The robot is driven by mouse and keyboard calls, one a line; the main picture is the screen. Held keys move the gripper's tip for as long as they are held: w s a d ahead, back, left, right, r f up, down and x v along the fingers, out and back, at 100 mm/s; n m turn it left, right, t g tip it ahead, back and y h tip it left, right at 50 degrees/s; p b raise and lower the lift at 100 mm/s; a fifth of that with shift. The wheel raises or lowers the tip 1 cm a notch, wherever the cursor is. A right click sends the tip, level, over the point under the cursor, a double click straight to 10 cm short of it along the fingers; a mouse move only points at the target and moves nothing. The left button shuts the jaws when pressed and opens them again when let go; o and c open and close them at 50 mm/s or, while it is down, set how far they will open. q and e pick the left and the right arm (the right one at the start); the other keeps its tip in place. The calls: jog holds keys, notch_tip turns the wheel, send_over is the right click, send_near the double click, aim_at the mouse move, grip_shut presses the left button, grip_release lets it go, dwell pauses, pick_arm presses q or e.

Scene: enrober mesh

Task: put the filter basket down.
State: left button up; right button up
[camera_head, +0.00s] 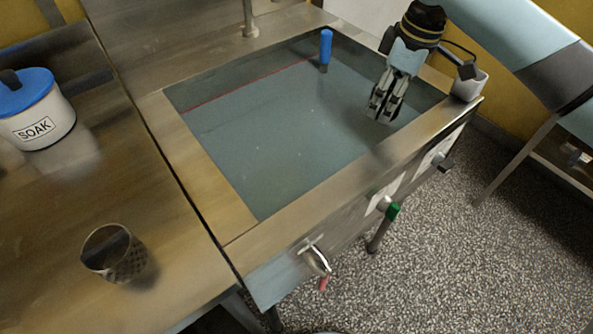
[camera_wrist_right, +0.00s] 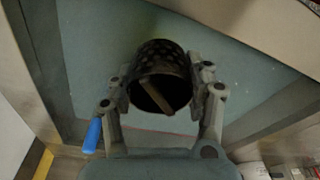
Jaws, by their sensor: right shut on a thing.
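My right gripper (camera_head: 382,108) points down over the right part of the basin (camera_head: 225,215), near its right wall. In the right wrist view its fingers (camera_wrist_right: 163,85) are shut on a dark perforated filter basket (camera_wrist_right: 160,52), whose open mouth faces the camera, with a bar across it. In the head view the held basket is hard to make out between the fingers. I cannot tell whether it touches the liquid or the basin floor. Another dark mesh basket (camera_head: 128,262) stands on the left counter. My left gripper is not in view.
A white pot labelled SOAK with a blue lid (camera_head: 27,90) stands on the left counter (camera_head: 60,215). A blue-handled tool (camera_head: 325,45) stands at the basin's back. The basin's middle is clear.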

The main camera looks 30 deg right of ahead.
jog(key=shift+w+a+f+n+b, duration=0.15)
jog(key=shift+a+f+b, duration=0.2)
jog(key=shift+f, duration=0.3)
jog(key=shift+w+a+f+n+b, duration=0.1)
jog(key=shift+a+f+n+b, duration=0.15)
jog(key=shift+f, duration=0.35)
jog(key=w+a+f+n, duration=0.1)
jog(key=a+f+n, duration=0.1)
jog(key=a, duration=0.2)
jog(key=n+g+y, duration=0.1)
jog(key=n, duration=0.5)
send_over(302, 178)
jog(key=f, duration=0.3)
jog(key=f+p, duration=0.1)
jog(key=f, duration=0.1)
jog(key=shift+s+d+f, duration=0.1)
jog(key=shift+d+f, duration=0.15)
jog(key=shift+d, duration=0.05)
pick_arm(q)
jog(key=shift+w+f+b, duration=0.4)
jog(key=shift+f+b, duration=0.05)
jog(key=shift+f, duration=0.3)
pick_arm(e)
jog(key=shift+f, duration=2.3)
jog(key=shift+f, duration=0.15)
jog(key=o, duration=1.1)
jog(key=shift+o, duration=0.2)
